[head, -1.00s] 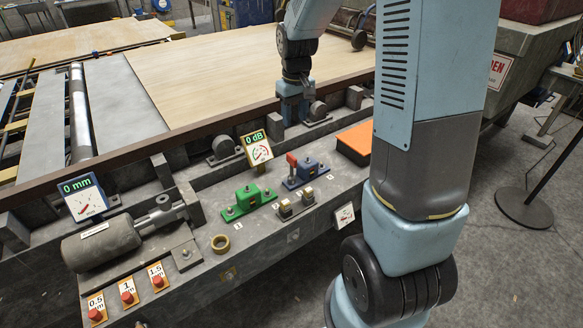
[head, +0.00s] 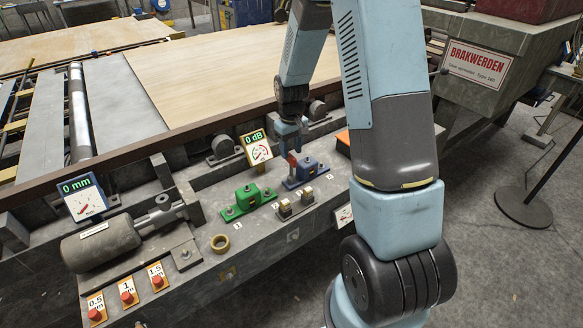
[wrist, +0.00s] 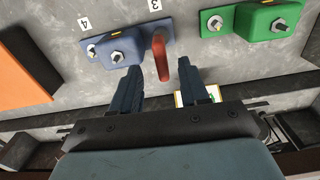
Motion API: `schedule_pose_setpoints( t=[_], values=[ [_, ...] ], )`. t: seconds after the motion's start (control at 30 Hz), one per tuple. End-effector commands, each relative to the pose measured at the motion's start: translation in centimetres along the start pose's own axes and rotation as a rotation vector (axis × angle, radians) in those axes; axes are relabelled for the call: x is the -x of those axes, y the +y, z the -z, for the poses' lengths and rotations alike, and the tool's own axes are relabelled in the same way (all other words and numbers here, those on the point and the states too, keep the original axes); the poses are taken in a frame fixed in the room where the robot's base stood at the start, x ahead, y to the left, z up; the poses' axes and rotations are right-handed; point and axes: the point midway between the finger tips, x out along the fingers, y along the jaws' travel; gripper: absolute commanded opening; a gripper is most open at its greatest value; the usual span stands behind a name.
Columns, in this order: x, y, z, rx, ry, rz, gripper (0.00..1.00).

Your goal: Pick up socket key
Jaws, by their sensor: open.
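The socket key appears to be the red-handled piece (head: 292,160) standing at the left end of the blue block (head: 306,168) on the machine's ledge. In the wrist view the red handle (wrist: 161,57) rises beside the blue block (wrist: 118,40), near the mark 3. My gripper (head: 290,146) is over it in the head view, partly hiding its top. In the wrist view my gripper (wrist: 159,68) is open, with the red handle between the lines of its two fingers. The fingers do not visibly touch it. The key's lower end is hard to make out.
A dB gauge (head: 257,148) stands behind. An orange-topped box (head: 343,137) lies to the right.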

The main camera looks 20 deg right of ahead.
Motion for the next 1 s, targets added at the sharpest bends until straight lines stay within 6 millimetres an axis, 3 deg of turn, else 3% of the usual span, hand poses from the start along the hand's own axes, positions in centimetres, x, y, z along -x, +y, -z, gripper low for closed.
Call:
schedule_pose_setpoints(
  t=[0.17,0.5,0.83,1.0],
  values=[
    [-0.9,-0.1,-0.1,0.001,-0.002,0.001,0.45],
    [-5.1,-0.3,-0.3,0.002,-0.002,0.001,0.45],
    [-5.5,-0.3,-0.3,0.002,0.000,0.000,0.45],
    [-5.5,-0.3,-0.2,0.002,0.000,0.000,0.28]
  ],
)
